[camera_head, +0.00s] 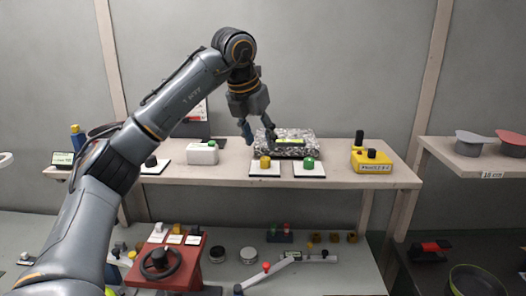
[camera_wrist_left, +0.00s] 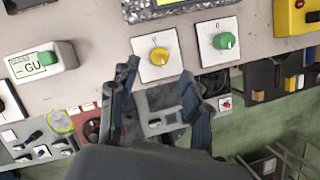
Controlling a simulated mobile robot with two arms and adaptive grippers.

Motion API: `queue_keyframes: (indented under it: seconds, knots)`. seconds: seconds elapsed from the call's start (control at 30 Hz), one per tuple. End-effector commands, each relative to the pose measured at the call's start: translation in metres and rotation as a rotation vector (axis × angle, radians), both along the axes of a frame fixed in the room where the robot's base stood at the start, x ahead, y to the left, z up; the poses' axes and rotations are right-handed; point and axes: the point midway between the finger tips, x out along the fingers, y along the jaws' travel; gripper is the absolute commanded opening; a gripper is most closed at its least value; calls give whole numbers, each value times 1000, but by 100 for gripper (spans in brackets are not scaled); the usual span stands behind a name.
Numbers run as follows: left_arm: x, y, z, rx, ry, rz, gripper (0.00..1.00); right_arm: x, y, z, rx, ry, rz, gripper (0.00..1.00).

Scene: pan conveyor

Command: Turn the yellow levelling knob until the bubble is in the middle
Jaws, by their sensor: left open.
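The yellow knob (camera_head: 265,162) stands on a white square plate on the shelf, in front of the speckled stone block (camera_head: 314,149). It also shows in the left wrist view (camera_wrist_left: 160,54). A yellow-green strip (camera_head: 291,141), which looks like the level vial, lies on the block; the bubble is too small to make out. My left gripper (camera_head: 259,134) is open and empty above the shelf, just behind and above the yellow knob in the head view. In the wrist view its fingertips (camera_wrist_left: 159,72) lie apart, below the knob in the picture. My right gripper is not in view.
A green knob (camera_head: 309,163) on its own plate stands close right of the yellow one. A white box (camera_head: 202,153) stands to the left, a yellow box (camera_head: 371,161) to the right. A lower bench holds a red handwheel box (camera_head: 188,262) and several small parts.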

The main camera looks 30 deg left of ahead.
Motion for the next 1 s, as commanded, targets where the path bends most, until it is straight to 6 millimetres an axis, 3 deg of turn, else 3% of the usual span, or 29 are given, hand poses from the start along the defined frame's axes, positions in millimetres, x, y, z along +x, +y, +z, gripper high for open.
queue_keyframes:
  seconds: [0.1,0.33,1.0]
  knots:
    - [-9,-1,25,-1,-5,1,48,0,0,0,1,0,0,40]
    - [-21,-1,52,0,-1,1,48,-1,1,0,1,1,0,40]
    - [-24,-1,57,0,0,0,48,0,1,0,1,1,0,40]
